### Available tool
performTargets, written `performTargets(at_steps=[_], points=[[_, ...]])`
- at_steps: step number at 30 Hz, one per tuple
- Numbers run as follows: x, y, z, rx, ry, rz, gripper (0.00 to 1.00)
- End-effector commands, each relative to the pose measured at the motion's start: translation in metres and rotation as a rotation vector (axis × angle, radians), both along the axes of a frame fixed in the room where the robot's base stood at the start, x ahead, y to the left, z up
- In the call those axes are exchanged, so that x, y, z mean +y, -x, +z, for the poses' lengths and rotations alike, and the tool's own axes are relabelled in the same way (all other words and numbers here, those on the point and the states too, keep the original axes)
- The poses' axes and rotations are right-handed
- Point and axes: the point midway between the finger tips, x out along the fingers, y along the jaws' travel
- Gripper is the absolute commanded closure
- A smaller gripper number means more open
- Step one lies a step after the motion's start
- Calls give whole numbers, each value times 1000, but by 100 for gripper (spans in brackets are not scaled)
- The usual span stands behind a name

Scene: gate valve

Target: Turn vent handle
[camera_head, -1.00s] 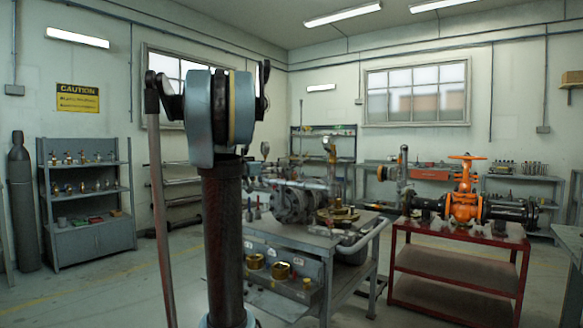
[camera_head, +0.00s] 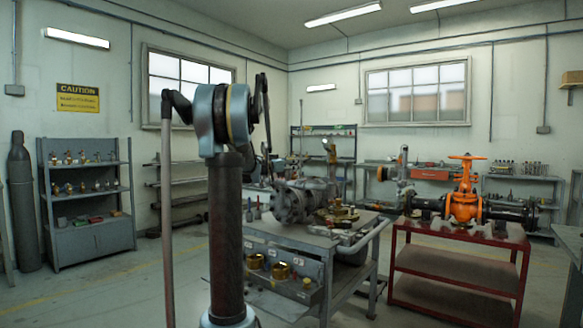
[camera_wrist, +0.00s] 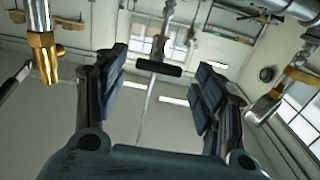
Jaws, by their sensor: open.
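My gripper (camera_wrist: 163,65) is open and empty in the wrist view, with its dark padded fingers spread left and right. A short black crossbar handle (camera_wrist: 157,69) on a reddish metal stem shows between the fingertips. It looks like the vent handle, but I cannot tell for certain; no contact with the fingers shows. A brass fitting (camera_wrist: 43,58) is left of the fingers, and a metal-and-brass part (camera_wrist: 268,103) is at the right. In the head view, an orange valve with a handwheel (camera_head: 465,193) stands on a red table. My gripper is not clearly visible there.
A grey cart (camera_head: 280,235) carries a metal pump-like body (camera_head: 296,203) and brass parts. The red table (camera_head: 455,270) stands to its right. Shelves (camera_head: 88,200) and a gas cylinder (camera_head: 24,200) stand at the left wall. Open floor lies at the left.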

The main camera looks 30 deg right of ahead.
Motion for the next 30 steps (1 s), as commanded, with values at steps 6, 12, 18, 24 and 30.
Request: performTargets(at_steps=[6,12,18,24,30], points=[[-21,-9,0,0,0,0,37],[-27,-11,0,0,0,-1,37],[-26,-11,0,0,0,0,37],[-26,-11,0,0,0,0,82],[-26,-12,0,3,1,2,82]])
